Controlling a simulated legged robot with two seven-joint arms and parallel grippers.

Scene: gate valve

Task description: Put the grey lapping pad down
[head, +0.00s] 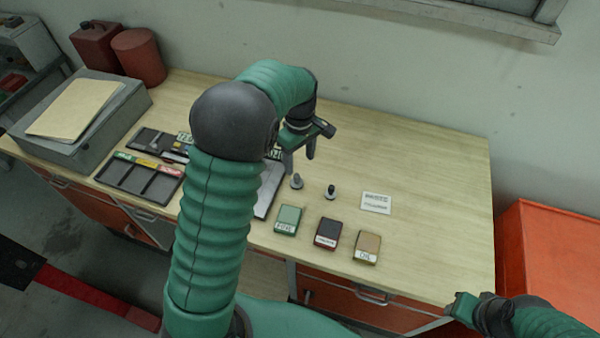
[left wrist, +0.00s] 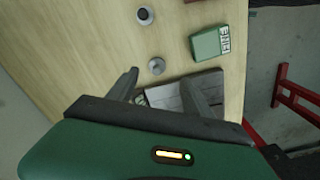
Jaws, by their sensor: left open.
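A small grey knobbed piece (head: 296,181), which looks like the grey lapping pad, stands upright on the wooden bench. In the left wrist view the grey piece (left wrist: 156,66) shows just beyond and between my fingertips. My left gripper (head: 299,163) is open and empty above it, with its fingers apart from it; the wrist view shows the open fingers (left wrist: 160,77) too. A similar piece with a dark top (head: 331,192) stands to its right, also in the wrist view (left wrist: 145,15). My right gripper (head: 465,305) is low at the right, its jaws unclear.
Green (head: 288,219), dark (head: 327,233) and tan (head: 367,247) boxes line the front edge. A white card (head: 376,203) lies behind them. A compartment tray (head: 120,184) is left, and a grey plate (head: 267,192) is partly hidden by my arm. The bench's right side is clear.

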